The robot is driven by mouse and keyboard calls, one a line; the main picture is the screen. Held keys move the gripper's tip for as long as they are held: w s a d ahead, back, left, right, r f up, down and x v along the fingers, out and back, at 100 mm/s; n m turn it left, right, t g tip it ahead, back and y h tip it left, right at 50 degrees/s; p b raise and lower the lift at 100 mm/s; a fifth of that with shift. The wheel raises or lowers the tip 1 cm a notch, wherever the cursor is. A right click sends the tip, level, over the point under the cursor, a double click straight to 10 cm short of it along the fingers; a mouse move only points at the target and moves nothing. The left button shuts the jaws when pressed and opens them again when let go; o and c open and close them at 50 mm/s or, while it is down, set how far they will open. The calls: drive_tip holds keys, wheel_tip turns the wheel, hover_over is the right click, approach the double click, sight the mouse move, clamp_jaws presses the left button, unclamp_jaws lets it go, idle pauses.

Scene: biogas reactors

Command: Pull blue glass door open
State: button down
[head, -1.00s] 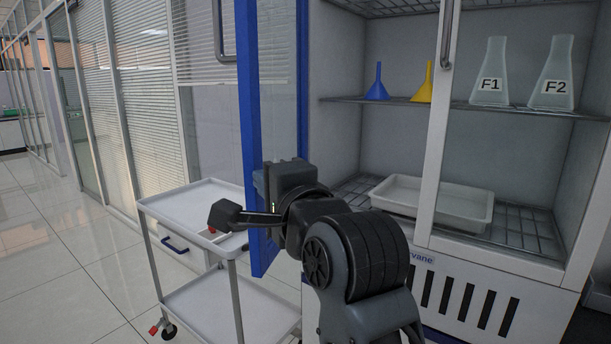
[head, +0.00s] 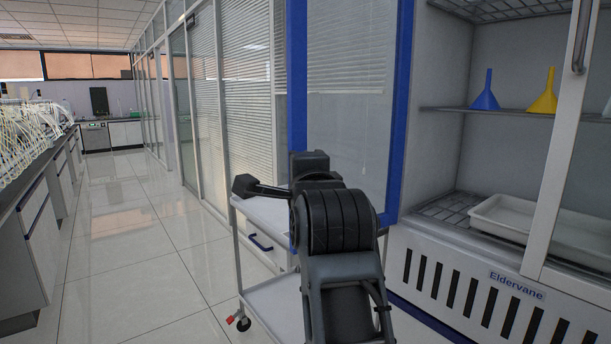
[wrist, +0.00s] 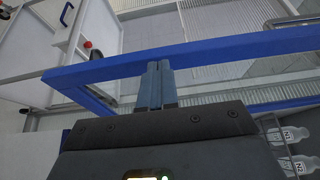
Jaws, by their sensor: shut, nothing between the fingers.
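The blue-framed glass door (head: 399,110) stands open at the left side of the white cabinet (head: 450,262) in the head view. Its glass pane (head: 350,120) is see-through. In the wrist view, the blue door frame (wrist: 225,48) crosses the picture. My gripper (wrist: 159,66) is shut with its fingers together and nothing between them. Its tips overlap the blue frame in that view; I cannot tell whether they touch it. In the head view, my arm hides the fingers and the lower part of the door.
A white trolley (head: 262,212) stands beside the open door, behind my arm. The cabinet holds a blue funnel (head: 486,95), a yellow funnel (head: 544,97) and a white tray (head: 500,225). A second white-framed door (head: 560,140) is at right. The tiled aisle (head: 130,230) at left is clear.

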idle(0.3)
drive_tip(key=b+v, duration=0.1)
drive_tip(key=v, duration=0.6)
drive_tip(key=s+d+f+n, duration=0.3)
drive_tip(key=s+d+f, duration=0.3)
drive_tip(key=f, duration=0.3)
drive_tip(key=s+d+f+n+g+h, duration=0.1)
drive_tip(key=s+d+f+n, duration=0.3)
drive_tip(key=s+d+f, duration=0.3)
drive_tip(key=s+d+f+n, duration=0.3)
drive_tip(key=s+d+f, duration=0.2)
drive_tip(key=f, duration=0.5)
drive_tip(key=s+d+f+n+h, duration=0.1)
drive_tip(key=s+d+f+n, duration=0.1)
drive_tip(key=s, duration=0.5)
drive_tip(key=s+d+f+n, duration=0.1)
drive_tip(key=s+d+f, duration=0.2)
drive_tip(key=s, duration=0.5)
drive_tip(key=s+r+n+g+h, duration=0.1)
drive_tip(key=s+r+n+h, duration=0.1)
drive_tip(key=s, duration=1.2)
drive_tip(key=shift+s+d+r+g, duration=0.25)
drive_tip(key=shift+s+r+g, duration=0.1)
drive_tip(key=shift+r+g, duration=0.05)
drive_tip(key=shift+a, duration=0.1)
